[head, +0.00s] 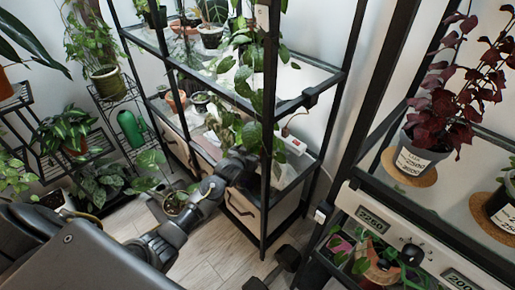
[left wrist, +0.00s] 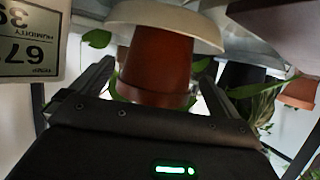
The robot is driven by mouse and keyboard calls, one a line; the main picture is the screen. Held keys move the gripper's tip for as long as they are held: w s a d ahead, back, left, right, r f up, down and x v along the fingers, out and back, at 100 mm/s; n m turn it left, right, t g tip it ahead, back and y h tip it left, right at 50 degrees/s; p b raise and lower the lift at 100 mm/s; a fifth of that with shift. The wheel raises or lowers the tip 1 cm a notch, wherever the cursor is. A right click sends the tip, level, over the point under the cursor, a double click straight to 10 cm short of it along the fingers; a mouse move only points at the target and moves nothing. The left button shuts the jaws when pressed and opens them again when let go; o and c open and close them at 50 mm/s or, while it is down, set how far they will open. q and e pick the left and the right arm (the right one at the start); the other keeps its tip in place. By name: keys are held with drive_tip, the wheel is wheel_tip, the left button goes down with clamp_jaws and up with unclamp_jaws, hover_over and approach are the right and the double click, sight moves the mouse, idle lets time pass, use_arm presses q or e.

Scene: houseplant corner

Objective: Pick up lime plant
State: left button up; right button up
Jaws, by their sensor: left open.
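In the left wrist view, which looks upside down, a terracotta pot (left wrist: 155,62) with a pale saucer (left wrist: 165,14) stands between the two fingers of my left gripper (left wrist: 150,80). The fingers are apart, one on each side of the pot, and I cannot tell whether either touches it. Some green leaves show around the pot. In the head view my left gripper (head: 238,168) reaches into the lower shelf of the black rack, by green leaves (head: 252,134) that may be the lime plant. The pot itself is hidden there.
The black rack's front post (head: 268,190) stands close to my left gripper. A digital humidity display (left wrist: 30,42) is near the pot. A red-leaved plant (head: 450,100) stands at right.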

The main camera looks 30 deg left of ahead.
use_arm(q)
drive_tip(key=x, duration=0.2)
drive_tip(key=shift+w+f+b, duration=0.25)
drive_tip(key=shift+w+b, duration=0.05)
drive_tip(key=shift+w, duration=0.05)
drive_tip(key=shift+w+f, duration=0.1)
drive_tip(key=shift+w, duration=0.4)
drive_tip(key=c, duration=1)
use_arm(e)
drive_tip(key=shift+v, duration=1.2)
use_arm(q)
drive_tip(key=shift+a, duration=0.1)
use_arm(e)
drive_tip(key=shift+w, duration=0.15)
